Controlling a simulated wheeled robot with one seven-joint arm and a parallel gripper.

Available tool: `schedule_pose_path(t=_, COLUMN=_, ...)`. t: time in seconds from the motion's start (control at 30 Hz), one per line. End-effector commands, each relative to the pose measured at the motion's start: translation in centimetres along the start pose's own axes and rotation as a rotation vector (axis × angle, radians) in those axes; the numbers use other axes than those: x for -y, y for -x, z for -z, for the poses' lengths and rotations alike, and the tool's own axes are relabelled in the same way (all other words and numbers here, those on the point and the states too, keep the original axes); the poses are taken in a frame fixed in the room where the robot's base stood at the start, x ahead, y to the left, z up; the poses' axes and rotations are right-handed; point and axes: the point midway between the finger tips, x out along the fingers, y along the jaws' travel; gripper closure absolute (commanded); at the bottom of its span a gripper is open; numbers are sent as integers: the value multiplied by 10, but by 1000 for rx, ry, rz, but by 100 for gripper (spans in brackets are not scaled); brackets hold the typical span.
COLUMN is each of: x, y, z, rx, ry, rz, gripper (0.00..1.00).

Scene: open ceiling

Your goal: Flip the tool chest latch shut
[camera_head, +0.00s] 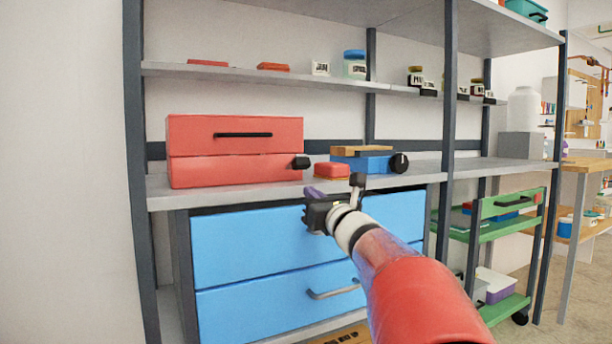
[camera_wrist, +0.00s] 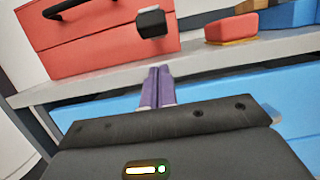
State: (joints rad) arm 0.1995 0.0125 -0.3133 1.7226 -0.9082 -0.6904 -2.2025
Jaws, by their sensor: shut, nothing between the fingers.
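A red tool chest (camera_head: 235,165) with a black handle bar sits on the grey shelf at the left. Its black latch (camera_head: 300,162) juts from the right part of the front, near the seam; in the wrist view the latch (camera_wrist: 152,23) is a dark block above my fingers. Whether it is flipped up or down I cannot tell. My gripper (camera_head: 314,194) is in front of the shelf edge, lower than the latch and apart from it. In the wrist view the purple fingers of my gripper (camera_wrist: 157,74) are together, empty, pointing toward the shelf.
A small red box (camera_head: 332,171) lies right of the chest, beside a blue box (camera_head: 362,163) with a black knob. The grey shelf (camera_head: 240,195) runs above blue drawers (camera_head: 255,247). A green cart (camera_head: 497,233) stands at the right. Dark posts frame the rack.

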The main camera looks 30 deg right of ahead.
Motion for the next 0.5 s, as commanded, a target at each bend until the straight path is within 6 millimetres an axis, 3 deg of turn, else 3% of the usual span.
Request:
schedule_pose_path(t=0.03, x=0, y=-10, z=-3, rx=0, ry=0, rz=0, gripper=100)
schedule_pose_path(t=0.2, x=0, y=-26, z=-23, rx=1, ry=0, rz=1, gripper=100)
schedule_pose_path(t=0.5, x=0, y=-33, z=-28, rx=0, ry=-2, rz=1, gripper=100)
